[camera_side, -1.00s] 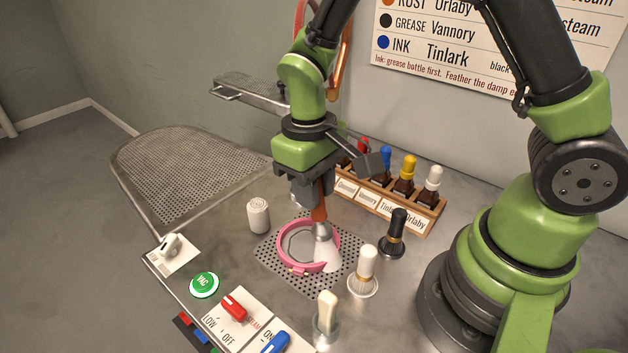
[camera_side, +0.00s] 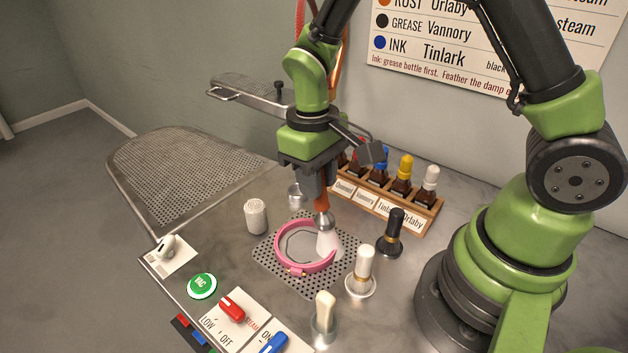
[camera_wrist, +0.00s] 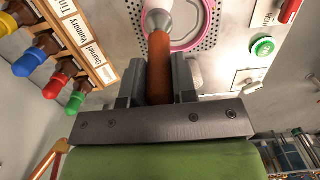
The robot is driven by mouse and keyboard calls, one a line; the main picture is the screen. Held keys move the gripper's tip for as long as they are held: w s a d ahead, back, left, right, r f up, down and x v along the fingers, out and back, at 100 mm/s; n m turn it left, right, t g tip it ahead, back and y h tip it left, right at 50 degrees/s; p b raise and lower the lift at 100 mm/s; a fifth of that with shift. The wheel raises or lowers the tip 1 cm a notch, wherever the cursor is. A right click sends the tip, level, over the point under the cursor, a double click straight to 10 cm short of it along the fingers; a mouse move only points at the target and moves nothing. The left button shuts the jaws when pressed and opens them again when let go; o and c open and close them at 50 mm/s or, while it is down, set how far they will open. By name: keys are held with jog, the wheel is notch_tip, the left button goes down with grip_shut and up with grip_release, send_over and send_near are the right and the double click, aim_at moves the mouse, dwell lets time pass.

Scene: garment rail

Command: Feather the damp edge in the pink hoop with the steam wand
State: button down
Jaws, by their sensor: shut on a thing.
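My gripper (camera_side: 320,190) is shut on the steam wand (camera_side: 322,220), which has an orange-brown handle and a metal nozzle. The wand points down and a pale cone of steam (camera_side: 328,243) spreads from it over the right side of the pink hoop (camera_side: 281,262). The hoop lies on a perforated plate (camera_side: 270,272) and holds grey cloth (camera_side: 303,246) with a darker outline on it. In the wrist view the wand handle (camera_wrist: 160,70) sits between the jaws, with its nozzle over the hoop (camera_wrist: 197,40). The steam hides part of the hoop's right side.
A rack of capped bottles (camera_side: 385,195) stands behind. A black-handled brush (camera_side: 394,232), a white-handled brush (camera_side: 363,268) and a cream one (camera_side: 324,315) stand right and front. A white roll (camera_side: 256,216) is left.

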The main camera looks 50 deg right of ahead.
jog(key=shift+w+d, duration=0.85)
jog(key=shift+w, duration=0.15)
jog(key=shift+w, duration=0.1)
jog(key=shift+w+a, duration=0.3)
jog(key=shift+w, duration=0.4)
jog(key=shift+w+a, duration=0.25)
jog(key=shift+w, duration=0.5)
jog(key=shift+w+a, duration=0.3)
jog(key=shift+w, duration=0.4)
jog(key=shift+a, duration=0.15)
jog(key=s+a, duration=0.2)
jog(key=a, duration=0.4)
